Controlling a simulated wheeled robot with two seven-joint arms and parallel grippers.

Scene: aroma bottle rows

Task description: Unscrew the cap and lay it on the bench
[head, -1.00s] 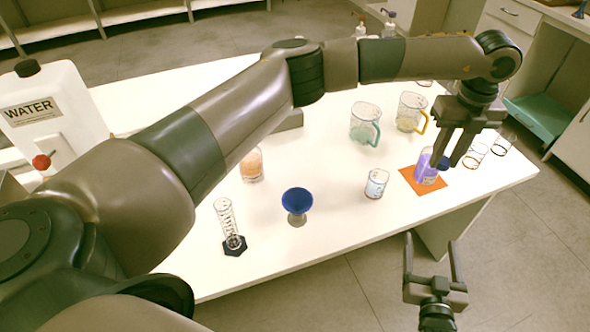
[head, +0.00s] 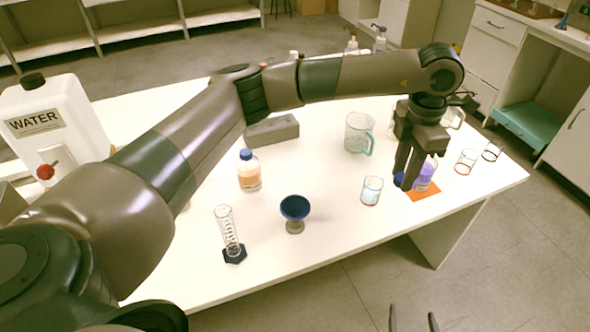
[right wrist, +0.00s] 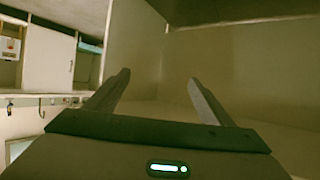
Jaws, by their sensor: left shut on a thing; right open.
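The bottle (head: 424,178) with purple liquid stands uncapped on the orange mat (head: 426,193) toward the right of the bench (head: 330,235). My left gripper (head: 407,182) is just left of it in the head view, pointing down, shut on the blue cap (head: 398,179). The cap shows at the left of the fingers, apart from the bottle and held above the bench; the fingers hide part of it. My right gripper (head: 413,318) is open and empty, low at the head view's bottom edge, off the bench's front. Its spread fingers show in the right wrist view (right wrist: 160,80).
A small beaker (head: 371,190) stands left of the mat. A blue funnel-like cup (head: 294,208), a graduated cylinder (head: 229,235) and a blue-capped bottle (head: 249,172) stand further left. A jug (head: 358,134) is behind. Bare bench lies between the cup and the small beaker.

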